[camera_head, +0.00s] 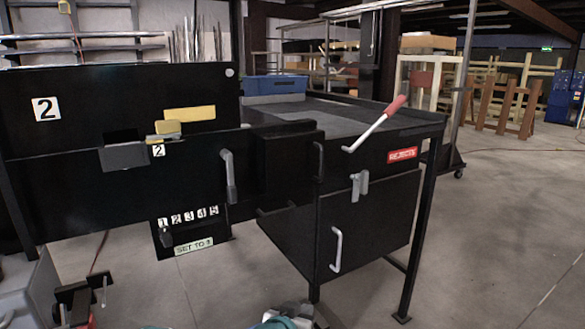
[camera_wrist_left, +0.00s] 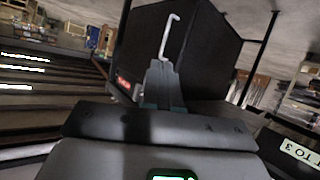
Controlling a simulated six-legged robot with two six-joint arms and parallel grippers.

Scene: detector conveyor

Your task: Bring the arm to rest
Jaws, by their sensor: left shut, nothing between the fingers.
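My left gripper (camera_head: 300,317) shows only in part at the bottom edge of the head view, grey with some teal, low in front of the black conveyor machine (camera_head: 80,190). In the left wrist view its fingers (camera_wrist_left: 163,66) are shut together and empty. They point at the black reject bin door, with its bent metal handle (camera_wrist_left: 170,37) beyond the fingertips. I cannot tell the exact gap, but nothing is held. The door (camera_head: 370,232) and its handle (camera_head: 336,249) also show in the head view. My right gripper is not in view.
A red-gripped lever (camera_head: 375,124) sticks out above the REJECTS label (camera_head: 402,155). A blue bin (camera_head: 275,85) stands on the conveyor. A "SET TO 3" sign (camera_head: 194,246) hangs low. A grey and black object (camera_head: 75,300) is at lower left. Floor at right is clear.

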